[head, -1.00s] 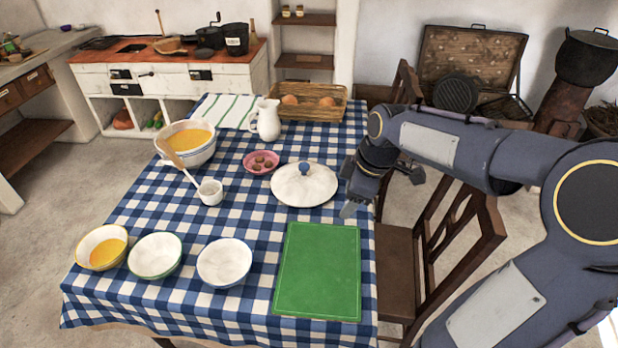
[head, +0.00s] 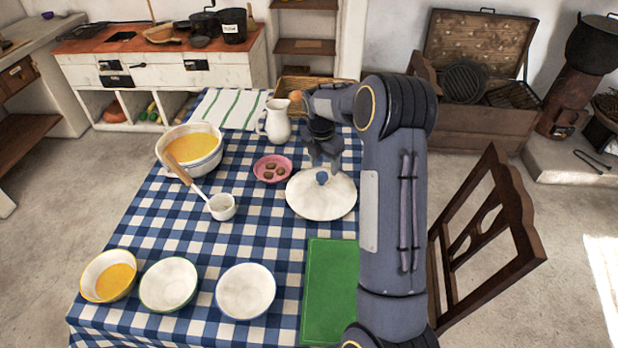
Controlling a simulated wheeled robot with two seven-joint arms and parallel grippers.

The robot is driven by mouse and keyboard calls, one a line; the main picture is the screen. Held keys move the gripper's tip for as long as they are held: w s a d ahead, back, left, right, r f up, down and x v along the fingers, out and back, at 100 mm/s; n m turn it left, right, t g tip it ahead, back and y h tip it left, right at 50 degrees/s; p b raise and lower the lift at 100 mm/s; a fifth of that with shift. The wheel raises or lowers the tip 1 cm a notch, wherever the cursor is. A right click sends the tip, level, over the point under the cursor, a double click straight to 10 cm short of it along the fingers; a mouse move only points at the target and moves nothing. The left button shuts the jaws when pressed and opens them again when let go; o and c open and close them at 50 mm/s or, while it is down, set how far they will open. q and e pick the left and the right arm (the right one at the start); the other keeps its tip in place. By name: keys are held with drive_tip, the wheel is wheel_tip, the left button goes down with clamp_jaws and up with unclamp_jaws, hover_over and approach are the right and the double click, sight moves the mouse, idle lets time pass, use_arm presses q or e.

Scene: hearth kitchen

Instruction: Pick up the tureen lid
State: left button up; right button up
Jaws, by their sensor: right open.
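The tureen lid (head: 320,200) is a white round lid with a small blue knob (head: 322,178) on top. It lies on the blue checked tablecloth, right of the pink dish. My right gripper (head: 323,168) is open and points down just above the knob, its fingertips close to it. I cannot tell whether the fingers straddle the knob. My left gripper is not in view.
A pink dish (head: 262,174) with small brown items sits close left of the lid, and a white pitcher (head: 277,122) stands behind. A green mat (head: 325,285) lies in front. Several bowls (head: 246,292) line the front left. A wooden chair (head: 495,240) stands at the right.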

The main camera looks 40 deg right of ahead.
sight(322, 175)
drive_tip(key=shift+w+f, duration=0.25)
drive_tip(key=shift+w, duration=0.05)
drive_tip(key=shift+w+d+f, duration=0.15)
drive_tip(key=shift+f, duration=0.8)
drive_tip(key=shift+f+p, duration=0.3)
drive_tip(key=shift+f, duration=0.05)
drive_tip(key=f, duration=0.2)
drive_tip(key=f+p, duration=0.1)
drive_tip(key=shift+w+d+f, duration=0.25)
drive_tip(key=shift+w+f, duration=0.1)
drive_tip(key=shift+d+f, duration=0.1)
drive_tip(key=shift+f, duration=0.35)
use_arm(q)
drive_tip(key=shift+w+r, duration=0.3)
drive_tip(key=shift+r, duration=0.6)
use_arm(e)
clamp_jaws()
